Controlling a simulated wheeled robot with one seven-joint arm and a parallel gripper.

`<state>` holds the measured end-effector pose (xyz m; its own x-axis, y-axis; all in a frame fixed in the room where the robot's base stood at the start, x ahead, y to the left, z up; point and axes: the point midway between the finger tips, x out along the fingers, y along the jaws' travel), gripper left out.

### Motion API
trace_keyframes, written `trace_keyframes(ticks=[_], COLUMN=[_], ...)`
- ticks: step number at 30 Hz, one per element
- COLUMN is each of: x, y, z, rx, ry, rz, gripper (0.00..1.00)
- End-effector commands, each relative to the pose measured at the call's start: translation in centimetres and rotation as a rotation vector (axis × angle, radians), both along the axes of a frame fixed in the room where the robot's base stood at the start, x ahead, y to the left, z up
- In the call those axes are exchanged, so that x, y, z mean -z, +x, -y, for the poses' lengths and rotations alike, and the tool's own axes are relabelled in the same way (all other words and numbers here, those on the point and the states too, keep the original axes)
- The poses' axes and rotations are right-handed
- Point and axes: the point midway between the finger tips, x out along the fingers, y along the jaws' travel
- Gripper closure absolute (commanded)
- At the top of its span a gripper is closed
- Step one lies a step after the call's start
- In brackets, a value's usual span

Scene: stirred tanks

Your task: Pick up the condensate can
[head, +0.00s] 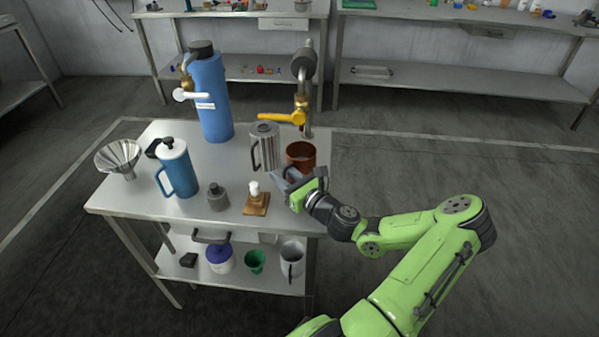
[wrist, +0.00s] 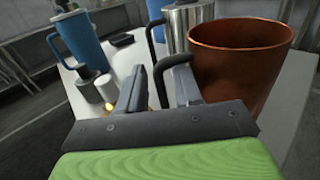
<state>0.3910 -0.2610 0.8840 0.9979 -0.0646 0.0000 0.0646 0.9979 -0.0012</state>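A reddish-brown copper can (head: 301,157) stands on the steel table under a yellow-levered tap; it fills the right of the wrist view (wrist: 238,50). A dark hooked handle (wrist: 160,80) projects from its left side. No label names either can as the condensate can. A steel can (head: 265,146) with a black handle stands just behind to the left, also seen in the wrist view (wrist: 188,22). My gripper (head: 292,180) is at the copper can's near side. In the wrist view its fingers (wrist: 160,88) are apart, with the dark handle between or just beyond them; contact is unclear.
A blue jug (head: 178,170), a grey bottle (head: 217,197), a white-topped item on a wooden base (head: 256,203) and a funnel (head: 118,157) stand left on the table. A tall blue cylinder (head: 210,98) stands behind. The floor at right is clear.

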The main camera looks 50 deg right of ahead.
Motion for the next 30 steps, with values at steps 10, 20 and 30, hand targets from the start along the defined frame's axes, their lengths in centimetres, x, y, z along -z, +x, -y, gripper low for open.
trace_keyframes(ticks=[10, 20, 30], x=[-0.03, -0.02, -0.01], y=[-0.06, -0.07, -0.07], z=[-0.03, -0.04, -0.05], rx=[-0.001, -0.002, -0.002], ry=[0.0, 0.0, 0.0], rz=[0.0, 0.0, -0.001], gripper=[1.0, 1.0, 1.0])
